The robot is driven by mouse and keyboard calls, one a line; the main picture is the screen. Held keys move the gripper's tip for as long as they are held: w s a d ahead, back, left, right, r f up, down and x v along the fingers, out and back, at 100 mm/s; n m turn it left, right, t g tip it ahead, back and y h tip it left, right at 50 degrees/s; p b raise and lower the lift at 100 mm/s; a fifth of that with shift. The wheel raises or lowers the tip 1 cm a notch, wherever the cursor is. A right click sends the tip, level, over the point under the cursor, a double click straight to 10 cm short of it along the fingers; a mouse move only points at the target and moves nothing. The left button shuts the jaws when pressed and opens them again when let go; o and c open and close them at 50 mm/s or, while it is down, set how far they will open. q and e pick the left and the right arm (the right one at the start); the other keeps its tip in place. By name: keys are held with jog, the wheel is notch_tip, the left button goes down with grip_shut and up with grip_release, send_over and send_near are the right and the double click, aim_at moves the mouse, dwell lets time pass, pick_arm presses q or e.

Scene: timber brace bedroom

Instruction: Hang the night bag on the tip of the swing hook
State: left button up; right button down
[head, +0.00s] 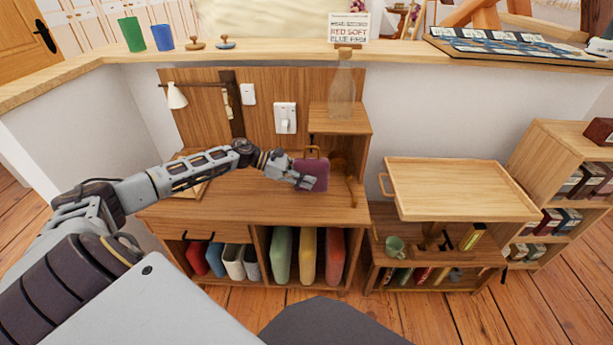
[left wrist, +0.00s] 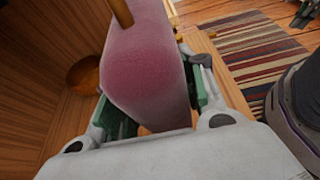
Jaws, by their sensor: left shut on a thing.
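The night bag (head: 313,175) is a mauve, soft-looking block with a wooden-coloured loop handle on top. My left gripper (head: 304,181) is shut on its lower part, in front of the desk's right-hand niche. In the left wrist view the bag (left wrist: 145,62) stands between the green finger pads, its handle cut by the top edge. On the wood back panel a thin dark horizontal bar (head: 200,84) sticks out left from a dark upright strip, near a white cone shade. It looks like the swing hook, but I cannot tell for sure. My right gripper is not in view.
The desk top (head: 245,194) is mostly bare under my left arm. A glass bottle (head: 342,92) stands on the raised shelf right of the bag. A round brown bowl (left wrist: 84,75) sits beside the bag. A wooden tray (head: 455,188) lies to the right.

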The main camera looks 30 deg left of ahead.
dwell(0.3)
pick_arm(q)
jog(key=o, duration=1.2)
jog(key=shift+a, duration=0.1)
jog(key=shift+v, duration=5.65)
jog(key=shift+s+a+r, duration=0.1)
jog(key=shift+s, duration=0.1)
